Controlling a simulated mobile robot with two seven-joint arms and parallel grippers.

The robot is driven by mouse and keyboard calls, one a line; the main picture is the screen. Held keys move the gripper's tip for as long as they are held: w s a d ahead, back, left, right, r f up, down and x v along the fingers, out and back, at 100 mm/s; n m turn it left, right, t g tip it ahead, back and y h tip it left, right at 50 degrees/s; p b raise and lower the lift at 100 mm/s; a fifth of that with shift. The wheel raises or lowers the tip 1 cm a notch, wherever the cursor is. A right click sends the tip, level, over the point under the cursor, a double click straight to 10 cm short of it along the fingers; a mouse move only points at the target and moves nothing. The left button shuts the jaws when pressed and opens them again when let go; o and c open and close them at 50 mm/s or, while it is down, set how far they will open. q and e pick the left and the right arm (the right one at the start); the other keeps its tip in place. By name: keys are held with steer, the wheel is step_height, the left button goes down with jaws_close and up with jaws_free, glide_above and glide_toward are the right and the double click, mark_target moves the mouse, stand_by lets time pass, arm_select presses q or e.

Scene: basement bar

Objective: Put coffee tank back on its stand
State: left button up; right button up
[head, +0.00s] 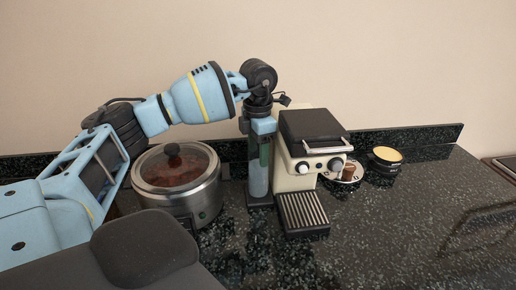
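My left arm comes in from the left and bends down, with the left gripper (261,138) pointing down just left of the cream coffee machine (293,172). Under it stands a tall, narrow, bluish see-through tank (258,180) with a dark base, upright and close beside the machine's left side. The gripper overlaps the tank's upper part. Its fingertips are not clear, so I cannot tell whether they grip the tank. I also cannot tell whether the tank's base rests on a stand or on the counter. My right gripper is not in view.
A steel slow cooker (207,197) with a glass lid stands left of the tank, under my arm. A saucer with a brown cup (348,171) and a black bowl (384,165) stand right of the machine. The speckled counter (400,230) is clear at front right.

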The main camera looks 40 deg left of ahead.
arm_select(q)
steer(key=o, duration=0.4)
steer(key=shift+c, duration=0.2)
step_height(320, 180, up, 12)
steer(key=shift+r+p, duration=0.2)
steer(key=shift+p, duration=0.25)
